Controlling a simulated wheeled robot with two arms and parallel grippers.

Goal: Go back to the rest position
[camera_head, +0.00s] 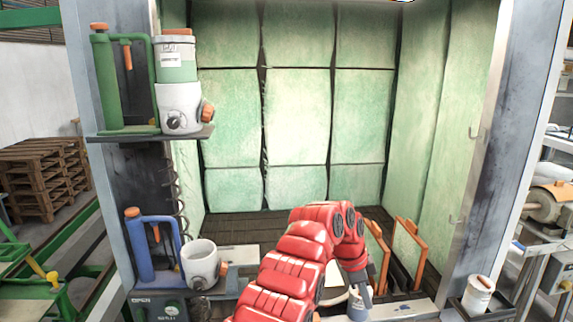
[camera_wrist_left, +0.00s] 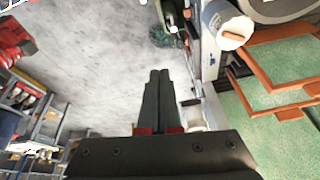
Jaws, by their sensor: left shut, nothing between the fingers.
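My left arm (camera_head: 300,255) is red and reaches up from the bottom of the head view, then bends down at the right. My right gripper is not in view. I cannot make out a buffing brush.
A green-lined booth (camera_head: 297,100) stands ahead. Orange-framed panels (camera_head: 408,250) stand right of my arm. A shelf at left holds a green stand (camera_head: 107,80) and a grey-white device (camera_head: 179,108). Below are a blue stand (camera_head: 140,250) and white cup (camera_head: 200,262). Another white cup (camera_head: 478,293) stands right.

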